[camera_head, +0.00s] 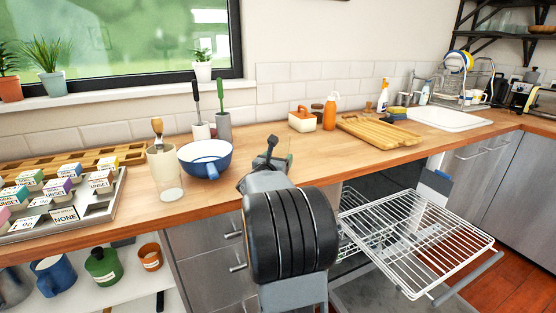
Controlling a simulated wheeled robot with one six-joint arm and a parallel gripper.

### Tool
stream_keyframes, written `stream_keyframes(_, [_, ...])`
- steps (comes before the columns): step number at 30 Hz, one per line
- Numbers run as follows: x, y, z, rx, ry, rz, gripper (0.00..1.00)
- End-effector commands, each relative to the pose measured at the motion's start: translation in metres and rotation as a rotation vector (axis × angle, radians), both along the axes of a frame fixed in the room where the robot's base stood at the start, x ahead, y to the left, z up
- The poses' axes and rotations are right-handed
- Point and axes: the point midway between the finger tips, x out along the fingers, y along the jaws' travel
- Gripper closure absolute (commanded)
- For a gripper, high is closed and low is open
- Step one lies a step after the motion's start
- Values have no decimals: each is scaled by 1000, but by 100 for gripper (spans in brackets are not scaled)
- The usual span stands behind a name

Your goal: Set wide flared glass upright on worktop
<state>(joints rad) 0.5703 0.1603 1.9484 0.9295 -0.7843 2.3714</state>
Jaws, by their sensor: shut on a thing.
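My gripper (270,158) is over the worktop (330,168), near its front edge, seen from behind with my dark arm link in front of it. It is shut on a pale, see-through thing, which looks like the wide flared glass (287,148). Only a small part of this glass shows, to the right of the fingers; the rest is hidden by my gripper and arm. I cannot tell its tilt or whether it touches the worktop.
A butter dish (302,120), an orange bottle (330,113) and a wooden rack (378,131) stand behind right. An open dishwasher rack (420,240) juts out below.

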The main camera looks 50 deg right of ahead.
Motion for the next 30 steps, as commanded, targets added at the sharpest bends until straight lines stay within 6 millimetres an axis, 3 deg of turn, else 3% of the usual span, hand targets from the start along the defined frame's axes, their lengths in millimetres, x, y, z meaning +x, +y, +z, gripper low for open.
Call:
stream_keyframes(24, [0, 0, -10, -1, 0, 0, 60])
stream_keyframes(25, [0, 0, -9, -1, 0, 0, 29])
stream_keyframes(30, [0, 0, -8, 0, 0, 0, 13])
